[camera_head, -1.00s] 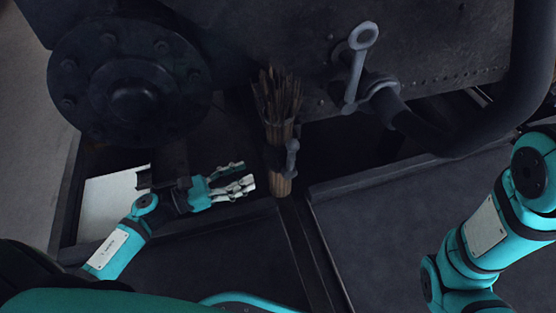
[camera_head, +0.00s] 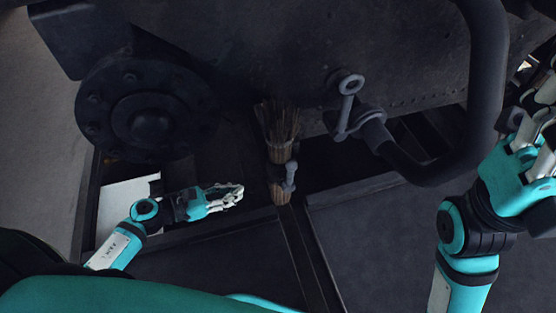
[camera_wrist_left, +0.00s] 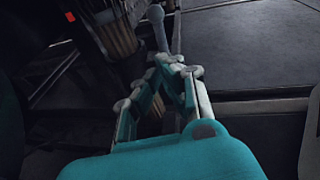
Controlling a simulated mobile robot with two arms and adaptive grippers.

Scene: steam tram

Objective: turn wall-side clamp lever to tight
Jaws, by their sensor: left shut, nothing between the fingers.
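A small grey clamp lever (camera_head: 290,177) with a rounded end stands against a bundled broom (camera_head: 281,150). In the left wrist view a grey rounded-end lever (camera_wrist_left: 158,28) rises just beyond my fingertips, beside the broom (camera_wrist_left: 116,35). A second lever, with a ring end (camera_head: 347,100), sits by the pipe at the right. The frames do not settle which is the wall-side one. My left gripper (camera_head: 238,192) is shut and empty, left of the broom's lower end and apart from it in the head view. My right gripper (camera_head: 540,135) is at the right edge, partly cut off.
A thick bent pipe (camera_head: 435,175) curves down right of the ring-ended lever. A round bolted flange (camera_head: 150,115) sits at the upper left, on the left arm's far side. Dark floor panels (camera_head: 400,235) lie open in front, with a raised bar between them.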

